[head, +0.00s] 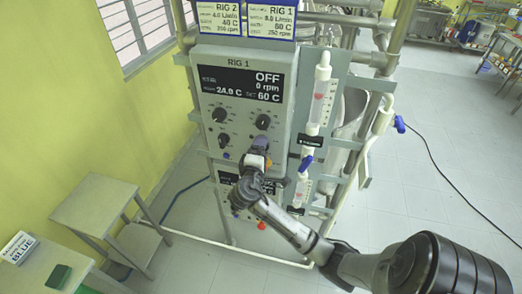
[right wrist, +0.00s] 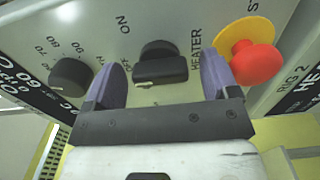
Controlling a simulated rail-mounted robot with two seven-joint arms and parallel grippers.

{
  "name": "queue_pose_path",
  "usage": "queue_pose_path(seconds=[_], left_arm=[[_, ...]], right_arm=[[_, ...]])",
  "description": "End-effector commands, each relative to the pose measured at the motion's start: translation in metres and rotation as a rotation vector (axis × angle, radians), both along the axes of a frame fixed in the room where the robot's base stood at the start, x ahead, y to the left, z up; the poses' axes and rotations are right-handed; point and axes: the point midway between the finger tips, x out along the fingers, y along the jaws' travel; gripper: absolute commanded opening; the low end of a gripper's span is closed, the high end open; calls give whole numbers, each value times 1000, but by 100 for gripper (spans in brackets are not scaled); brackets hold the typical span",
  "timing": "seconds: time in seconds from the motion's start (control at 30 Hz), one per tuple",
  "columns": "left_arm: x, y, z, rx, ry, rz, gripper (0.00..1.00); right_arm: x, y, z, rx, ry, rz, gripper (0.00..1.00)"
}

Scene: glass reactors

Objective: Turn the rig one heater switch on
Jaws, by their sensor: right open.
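The grey rig one panel (head: 234,96) carries a display reading OFF, 0 rpm, 24.0 C and set 60 C. In the right wrist view, the heater switch (right wrist: 160,66) is a black knob on this panel with HEATER and ON printed near it. My right gripper (right wrist: 165,78) is open, with one purple finger on each side of the knob; I cannot tell whether they touch it. In the head view, my right gripper (head: 252,160) is at the lower part of the panel and covers some of its controls. My left gripper is out of view.
A red stop button (right wrist: 257,63) on a yellow ring sits close to the right finger in the wrist view. Another black dial (right wrist: 70,76) is at left. The rig two panel (head: 228,180) is below, and a syringe (head: 320,92) hangs right of the panel.

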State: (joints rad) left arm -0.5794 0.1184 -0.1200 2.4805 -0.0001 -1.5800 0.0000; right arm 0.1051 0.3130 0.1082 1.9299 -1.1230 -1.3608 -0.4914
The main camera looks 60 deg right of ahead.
Motion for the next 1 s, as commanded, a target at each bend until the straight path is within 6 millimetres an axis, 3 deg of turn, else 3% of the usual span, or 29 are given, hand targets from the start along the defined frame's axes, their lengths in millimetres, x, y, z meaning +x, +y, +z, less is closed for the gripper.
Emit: queue_pose_path(seconds=[0.27,0.77,1.0], left_arm=[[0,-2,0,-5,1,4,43],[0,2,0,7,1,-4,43],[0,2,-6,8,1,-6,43]], right_arm=[[0,0,0,0,0,0,79],[0,0,0,0,0,0,32],[0,0,-2,8,-29,0,32]])
